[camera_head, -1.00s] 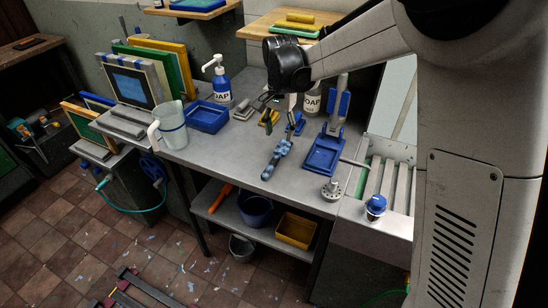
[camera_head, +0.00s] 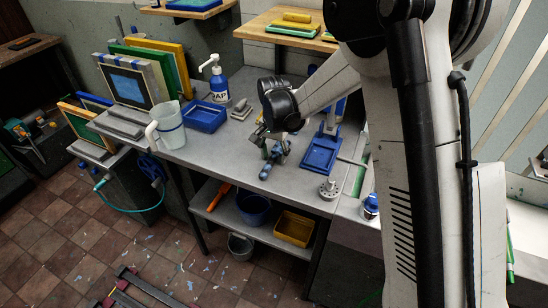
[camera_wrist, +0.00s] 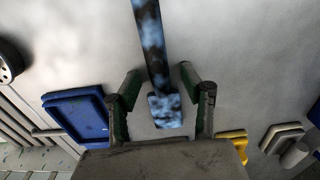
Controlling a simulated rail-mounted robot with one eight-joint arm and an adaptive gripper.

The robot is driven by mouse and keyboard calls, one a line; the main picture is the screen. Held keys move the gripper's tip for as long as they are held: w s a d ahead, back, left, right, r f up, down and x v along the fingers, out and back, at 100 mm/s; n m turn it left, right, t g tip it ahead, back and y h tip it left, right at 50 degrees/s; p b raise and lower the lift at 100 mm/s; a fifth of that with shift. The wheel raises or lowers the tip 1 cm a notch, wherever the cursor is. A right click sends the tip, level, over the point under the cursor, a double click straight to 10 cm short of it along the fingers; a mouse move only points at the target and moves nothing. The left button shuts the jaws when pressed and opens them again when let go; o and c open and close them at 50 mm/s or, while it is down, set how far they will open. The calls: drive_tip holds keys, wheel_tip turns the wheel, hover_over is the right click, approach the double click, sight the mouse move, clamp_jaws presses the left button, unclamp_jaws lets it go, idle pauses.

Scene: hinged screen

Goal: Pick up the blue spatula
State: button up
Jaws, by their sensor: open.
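The blue spatula, mottled dark and light blue, lies on the grey workbench (camera_head: 225,160). In the wrist view the spatula (camera_wrist: 165,110) runs from the top edge down to a wider end between my fingers. In the head view its front part (camera_head: 266,171) shows below my gripper (camera_head: 267,145), and my gripper hides the rest. My gripper is open in the wrist view (camera_wrist: 160,80), with one finger on each side of the spatula and space on both sides. How far above the bench the fingertips are is hard to tell.
A jug (camera_head: 168,125), a blue bin (camera_head: 205,118) and a soap bottle (camera_head: 219,88) stand to the left. In the wrist view a yellow item (camera_wrist: 232,136) lies near the right finger.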

clamp_jaws()
drive_tip(key=shift+r, duration=0.1)
idle(0.3)
